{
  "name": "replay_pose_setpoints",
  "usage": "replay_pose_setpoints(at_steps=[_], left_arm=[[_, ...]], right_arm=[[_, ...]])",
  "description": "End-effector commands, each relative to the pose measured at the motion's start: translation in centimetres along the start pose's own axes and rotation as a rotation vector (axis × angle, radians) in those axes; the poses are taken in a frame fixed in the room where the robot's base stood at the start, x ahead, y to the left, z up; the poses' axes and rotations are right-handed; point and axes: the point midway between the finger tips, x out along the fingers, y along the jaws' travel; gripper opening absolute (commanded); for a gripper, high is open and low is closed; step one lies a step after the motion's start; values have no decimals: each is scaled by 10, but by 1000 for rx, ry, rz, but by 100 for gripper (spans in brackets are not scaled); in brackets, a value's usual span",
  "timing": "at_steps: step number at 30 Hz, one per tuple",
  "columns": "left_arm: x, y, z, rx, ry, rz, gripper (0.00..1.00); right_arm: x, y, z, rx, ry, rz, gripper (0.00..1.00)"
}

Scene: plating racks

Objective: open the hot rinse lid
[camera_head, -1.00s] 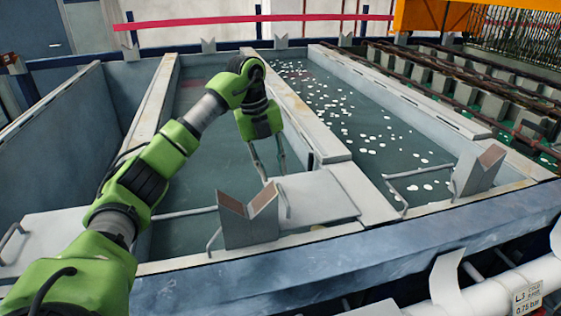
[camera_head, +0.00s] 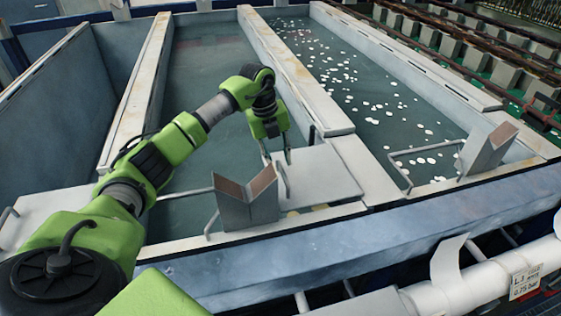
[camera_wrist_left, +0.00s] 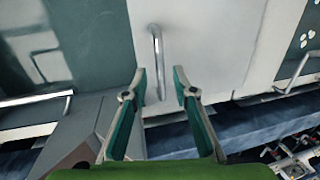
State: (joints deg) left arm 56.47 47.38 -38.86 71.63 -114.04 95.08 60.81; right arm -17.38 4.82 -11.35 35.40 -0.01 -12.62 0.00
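A flat grey lid (camera_head: 322,172) lies over the near end of the middle tank; no label on it is readable. Its bar handle (camera_wrist_left: 158,60) shows in the left wrist view, upright in the picture on the lid's pale face. My left gripper (camera_head: 276,160) comes down over the lid's left part. In the left wrist view my left gripper (camera_wrist_left: 159,72) is open, with one finger on each side of the handle and a visible gap to both. Whether the fingertips touch the lid cannot be told. My right gripper is not in view.
A V-shaped bracket (camera_head: 247,202) stands at the tank's front edge close to my left gripper. Another bracket (camera_head: 486,150) stands to the right. The right tank (camera_head: 375,100) holds liquid with white floating pieces. A white pipe (camera_head: 485,290) runs along the front.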

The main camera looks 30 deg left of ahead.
Motion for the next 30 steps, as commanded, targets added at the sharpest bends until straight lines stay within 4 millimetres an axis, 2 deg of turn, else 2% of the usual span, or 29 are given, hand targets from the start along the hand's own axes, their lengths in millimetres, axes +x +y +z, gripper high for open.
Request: replay_pose_setpoints(at_steps=[3,7,17,20,30], left_arm=[[15,0,0,-2,1,1,26],[25,0,0,-1,0,0,26],[29,0,0,-1,-1,0,26],[29,0,0,-1,-1,0,0],[24,-2,1,-1,-1,-1,0]], right_arm=[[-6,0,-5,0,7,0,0],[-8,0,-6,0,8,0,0],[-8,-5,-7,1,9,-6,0],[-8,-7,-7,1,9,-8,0],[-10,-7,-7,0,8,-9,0]])
